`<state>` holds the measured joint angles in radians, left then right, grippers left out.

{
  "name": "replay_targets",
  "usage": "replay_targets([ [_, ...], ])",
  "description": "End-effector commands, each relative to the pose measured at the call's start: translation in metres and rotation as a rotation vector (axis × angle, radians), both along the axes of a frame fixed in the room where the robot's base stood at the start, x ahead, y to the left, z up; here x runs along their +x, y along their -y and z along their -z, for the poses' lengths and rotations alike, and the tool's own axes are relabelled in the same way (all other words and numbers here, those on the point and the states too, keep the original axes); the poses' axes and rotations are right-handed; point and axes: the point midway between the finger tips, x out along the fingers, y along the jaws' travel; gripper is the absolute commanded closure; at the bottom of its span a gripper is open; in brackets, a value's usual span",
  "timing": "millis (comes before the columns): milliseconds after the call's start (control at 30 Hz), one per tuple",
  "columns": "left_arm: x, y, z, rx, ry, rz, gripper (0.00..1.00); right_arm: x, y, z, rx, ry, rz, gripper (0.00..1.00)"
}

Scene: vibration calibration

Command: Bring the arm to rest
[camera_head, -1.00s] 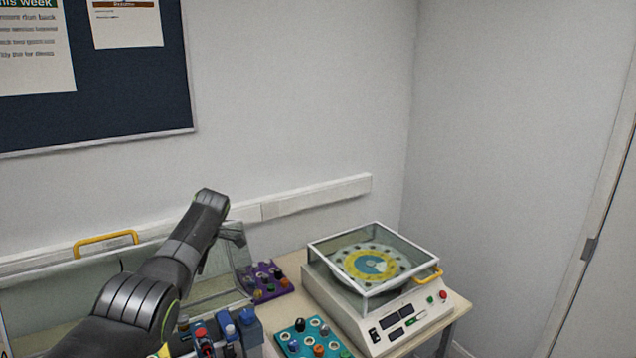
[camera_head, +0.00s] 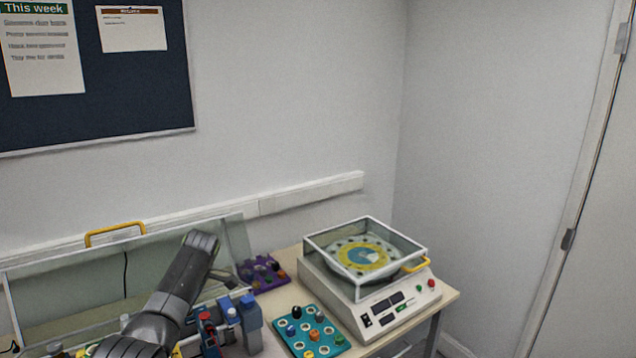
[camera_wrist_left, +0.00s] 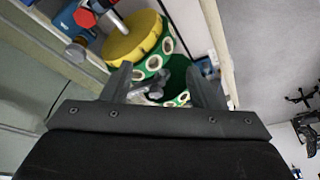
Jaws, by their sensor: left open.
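My left arm (camera_head: 180,285) comes in from the lower left in the head view, its elbow raised in front of the bench. Its gripper cannot be made out there. In the left wrist view my left gripper (camera_wrist_left: 163,85) is open, with its two dark fingers apart. Beyond the fingers is a green drum-like part (camera_wrist_left: 172,72) with white-ringed holes and a yellow top (camera_wrist_left: 132,42). A small grey piece shows between the fingers; I cannot tell whether it touches them. My right gripper is in neither view.
A white machine (camera_head: 385,313) with a clear cover (camera_head: 405,262) stands on the bench's right. A teal tray (camera_head: 311,336) and a purple tray (camera_head: 262,271) hold small knobs. A raised clear lid (camera_head: 75,290) with a yellow handle (camera_head: 114,231) is behind my arm.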

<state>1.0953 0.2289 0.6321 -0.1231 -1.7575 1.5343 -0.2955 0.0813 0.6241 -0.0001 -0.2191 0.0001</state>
Motion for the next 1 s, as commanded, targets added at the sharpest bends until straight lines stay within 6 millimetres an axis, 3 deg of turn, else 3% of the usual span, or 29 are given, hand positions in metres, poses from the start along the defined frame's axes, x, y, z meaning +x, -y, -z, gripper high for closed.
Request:
replay_targets([
  [267, -0.045, -0.004, 0.081, -0.040, -0.036, 0.253, 0.46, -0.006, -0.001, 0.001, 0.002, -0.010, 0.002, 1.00],
  [400, -0.084, -0.006, 0.121, -0.059, -0.051, 0.416, 0.46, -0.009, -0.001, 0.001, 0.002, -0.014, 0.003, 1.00],
  [600, -0.151, -0.006, 0.163, -0.078, -0.066, 0.643, 0.46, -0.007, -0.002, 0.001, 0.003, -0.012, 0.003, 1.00],
  [800, -0.228, -0.004, 0.184, -0.081, -0.073, 0.861, 0.46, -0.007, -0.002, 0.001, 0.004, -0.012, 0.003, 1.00],
  [1000, -0.309, 0.000, 0.184, -0.064, -0.077, 1.068, 0.46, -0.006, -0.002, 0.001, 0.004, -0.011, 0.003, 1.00],
])
